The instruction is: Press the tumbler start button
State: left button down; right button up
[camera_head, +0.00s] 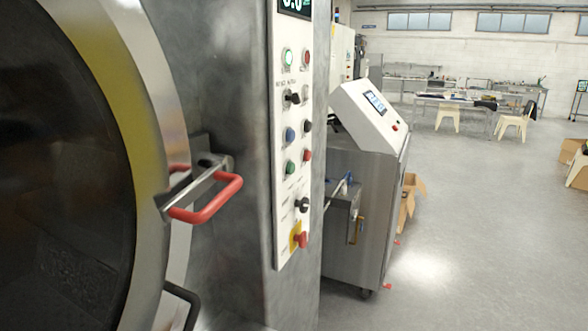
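A tall white control panel (283,190) is set upright on the front of a grey metal machine, right of its large round door. Its upper lit green button (288,60) sits beside a red button (307,57). Lower are a black selector (292,97), a blue button (290,134), another green button (290,167) with a red one (307,155) beside it, and a black knob (302,204). A red mushroom button (300,240) on yellow is at the bottom. The labels are too small to read, so I cannot tell which is the tumbler start. Neither gripper is identifiable in view.
A red-gripped door handle (208,200) juts out left of the panel. A dark-edged part (180,305), unclear, is at bottom left. A second steel machine (365,190) with a screen stands right. The floor (480,240) farther right is clear.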

grip_shut()
jog(key=shift+d, duration=0.15)
dwell(1.4)
